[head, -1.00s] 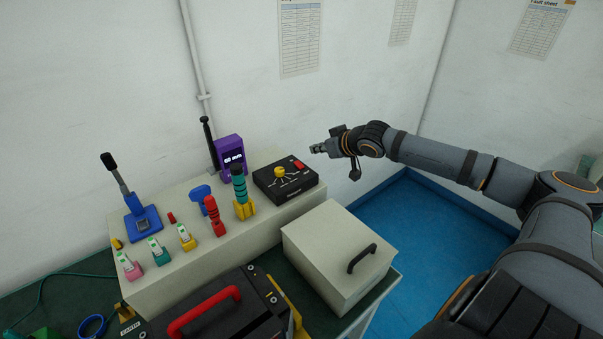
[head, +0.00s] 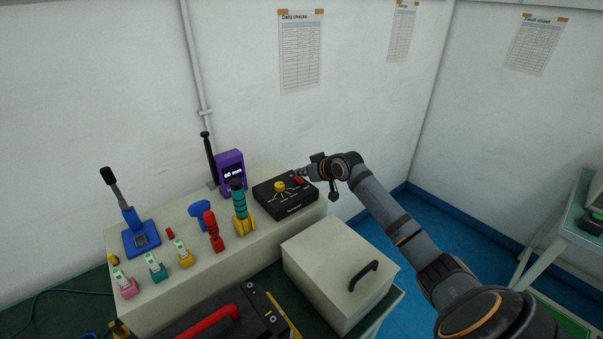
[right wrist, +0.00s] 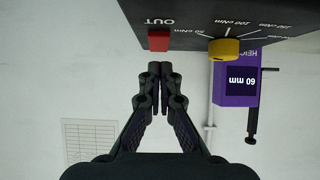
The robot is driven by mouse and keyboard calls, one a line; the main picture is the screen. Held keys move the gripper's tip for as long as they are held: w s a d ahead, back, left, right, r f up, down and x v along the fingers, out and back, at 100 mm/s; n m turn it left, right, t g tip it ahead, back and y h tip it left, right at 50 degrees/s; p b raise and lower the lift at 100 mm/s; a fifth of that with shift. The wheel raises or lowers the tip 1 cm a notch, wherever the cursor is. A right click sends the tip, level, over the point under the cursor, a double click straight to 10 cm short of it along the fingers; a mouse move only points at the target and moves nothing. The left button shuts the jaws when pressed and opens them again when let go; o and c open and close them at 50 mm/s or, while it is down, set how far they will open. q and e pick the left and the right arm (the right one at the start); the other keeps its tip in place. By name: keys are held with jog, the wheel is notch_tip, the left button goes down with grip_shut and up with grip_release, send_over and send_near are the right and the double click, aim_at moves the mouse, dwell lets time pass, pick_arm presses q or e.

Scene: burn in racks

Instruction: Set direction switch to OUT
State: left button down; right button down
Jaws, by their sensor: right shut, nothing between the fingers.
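The black control box (head: 290,208) sits at the right end of the beige bench top. It carries a red switch (head: 299,181) and a yellow knob (head: 280,187). In the right wrist view, which looks upside down, the red switch (right wrist: 158,41) stands beside the "OUT" lettering (right wrist: 159,21). My right gripper (head: 301,171) is shut and empty, at the box's back right edge. In the right wrist view its fingertips (right wrist: 159,67) point at the red switch with a small apparent gap; contact cannot be told. The switch's setting is unclear. My left gripper is out of view.
A purple gauge reading 60 mm (head: 229,171) stands left of the box, with a teal-handled tool (head: 238,195) in front of it. A beige lidded case (head: 325,265) with a black handle is in front. The wall is close behind.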

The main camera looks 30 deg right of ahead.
jog(key=shift+w+f, duration=0.1)
jog(key=shift+f, duration=0.6)
jog(key=shift+w+r+p, duration=0.1)
jog(key=shift+r+p, duration=0.05)
jog(key=shift+p, duration=0.3)
jog(key=shift+w+r+g+p, duration=0.15)
jog(key=shift+g+p, duration=0.25)
jog(key=shift+p, duration=0.4)
jog(key=shift+f, duration=0.55)
jog(key=shift+r, duration=0.1)
